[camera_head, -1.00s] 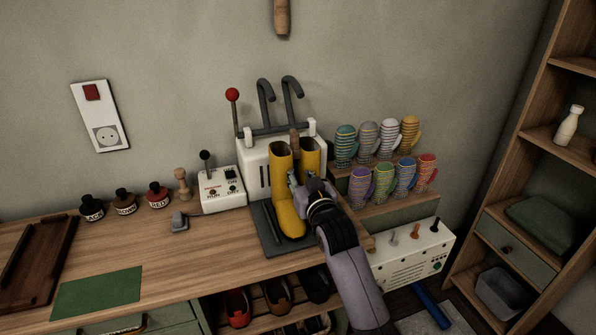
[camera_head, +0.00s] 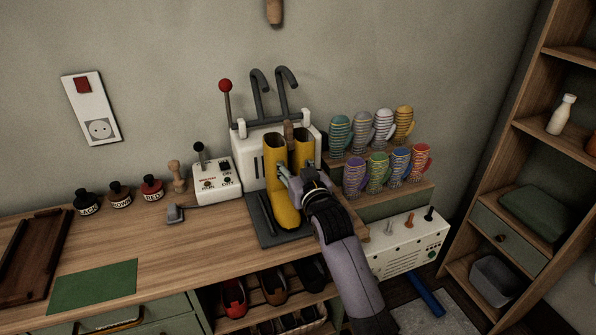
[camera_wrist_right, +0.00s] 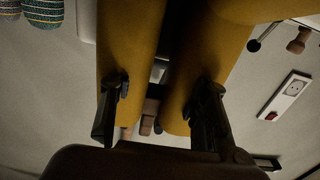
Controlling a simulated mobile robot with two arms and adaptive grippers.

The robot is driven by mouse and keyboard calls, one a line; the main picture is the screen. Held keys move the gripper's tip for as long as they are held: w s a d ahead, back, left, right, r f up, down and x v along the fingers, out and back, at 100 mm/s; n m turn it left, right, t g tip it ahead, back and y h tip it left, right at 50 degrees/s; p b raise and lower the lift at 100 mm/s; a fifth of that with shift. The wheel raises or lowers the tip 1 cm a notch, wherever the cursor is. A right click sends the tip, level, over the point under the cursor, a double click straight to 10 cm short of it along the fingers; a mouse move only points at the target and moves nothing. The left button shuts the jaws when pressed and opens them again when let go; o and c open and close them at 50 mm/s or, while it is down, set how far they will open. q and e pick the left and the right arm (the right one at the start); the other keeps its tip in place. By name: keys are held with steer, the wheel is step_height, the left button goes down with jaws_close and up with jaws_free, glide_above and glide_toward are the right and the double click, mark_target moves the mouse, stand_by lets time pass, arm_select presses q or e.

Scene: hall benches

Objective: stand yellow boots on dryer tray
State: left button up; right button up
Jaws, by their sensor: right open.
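Two yellow boots stand upright side by side on the dark grey dryer tray (camera_head: 262,234) in the head view. The left boot (camera_head: 276,160) shows its shaft and foot. The right boot (camera_head: 304,146) is partly hidden behind my right gripper (camera_head: 291,175). In the right wrist view the boot shafts (camera_wrist_right: 133,38) rise close to my gripper (camera_wrist_right: 160,108), whose black fingers are spread apart, one near each shaft. I cannot tell whether the fingers touch the boots. My left gripper is not in view.
A white dryer unit with hooked grey pipes (camera_head: 259,95) stands behind the boots. A control box (camera_head: 215,186) is to the left. Striped mittens (camera_head: 377,170) stand on stepped racks to the right.

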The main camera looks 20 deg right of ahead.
steer(key=s, duration=1.2)
steer(key=shift+d+b, duration=0.2)
steer(key=shift+b, duration=0.25)
steer(key=shift+c, duration=0.3)
